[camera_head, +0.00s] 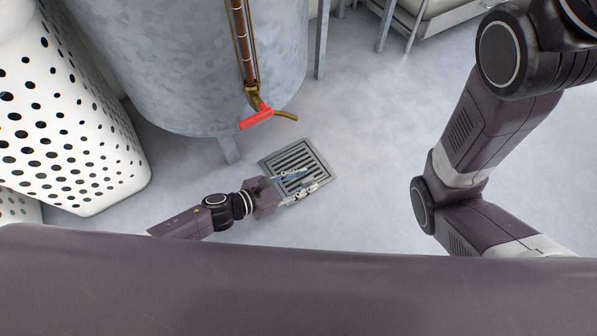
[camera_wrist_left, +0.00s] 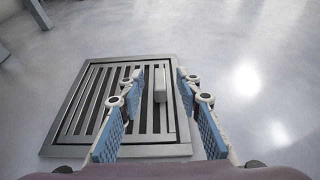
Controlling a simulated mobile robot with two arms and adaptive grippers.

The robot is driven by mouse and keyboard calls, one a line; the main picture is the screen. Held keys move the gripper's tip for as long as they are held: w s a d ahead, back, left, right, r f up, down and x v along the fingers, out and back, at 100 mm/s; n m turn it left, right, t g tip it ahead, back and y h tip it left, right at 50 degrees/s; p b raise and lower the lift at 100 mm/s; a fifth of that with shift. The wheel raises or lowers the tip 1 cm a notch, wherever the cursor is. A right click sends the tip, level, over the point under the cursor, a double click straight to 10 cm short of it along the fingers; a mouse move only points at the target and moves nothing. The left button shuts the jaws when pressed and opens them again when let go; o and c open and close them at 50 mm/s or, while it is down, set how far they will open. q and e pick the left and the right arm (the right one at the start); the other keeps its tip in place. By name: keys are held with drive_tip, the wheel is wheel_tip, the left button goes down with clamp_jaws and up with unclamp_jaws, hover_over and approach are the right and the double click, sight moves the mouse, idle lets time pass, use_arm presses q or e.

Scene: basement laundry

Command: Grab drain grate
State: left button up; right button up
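The drain grate (camera_head: 290,157) is a square grey metal grate with parallel slots, flat in the floor in the head view. It fills much of the left wrist view (camera_wrist_left: 83,103). A small light grey block (camera_wrist_left: 160,85) stands up from its bars, between my finger lines. My left gripper (camera_head: 304,181) is over the grate's near right part, its fingers spread apart with nothing held. The blue-padded fingers also show in the left wrist view (camera_wrist_left: 158,78). I cannot tell whether the fingertips touch the grate. My right gripper is out of view; only right arm links show.
A galvanized metal tank (camera_head: 190,70) on legs stands just behind the grate, with a red-handled valve (camera_head: 256,118) low on its front. A white perforated basket (camera_head: 70,130) stands at the left. A metal rack (camera_head: 425,18) is at the back right. Floor right of the grate is clear.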

use_arm(q)
drive_tip(key=shift+c, duration=0.4)
clamp_jaws()
drive_tip(key=shift+r, duration=0.2)
